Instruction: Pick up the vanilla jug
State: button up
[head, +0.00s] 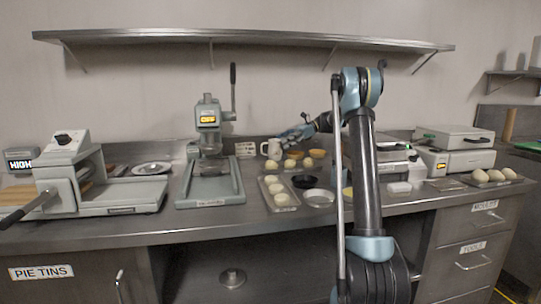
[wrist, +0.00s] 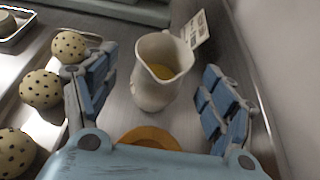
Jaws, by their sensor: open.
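The vanilla jug (wrist: 154,88) is a cream-coloured pitcher with yellow liquid inside, standing upright on the steel counter. In the head view the jug (head: 271,149) stands near the back wall, just left of my gripper (head: 296,134). In the wrist view my gripper (wrist: 155,110) is open, with one blue finger on each side of the jug and a gap between each finger and the jug. No finger visibly touches it. The jug's handle is not clear in the wrist view.
Speckled dough balls (wrist: 41,88) lie close beside the left finger. An orange round dish (wrist: 150,138) sits between my gripper's base and the jug. A label card (wrist: 195,30) stands behind the jug. The wall is close on the right. A grey press (head: 208,150) stands left of the jug.

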aim_at(273, 145)
jog(key=shift+x, duration=2.9)
jog(key=c, duration=1.5)
jog(key=shift+o, duration=0.2)
jog(key=shift+r, duration=0.15)
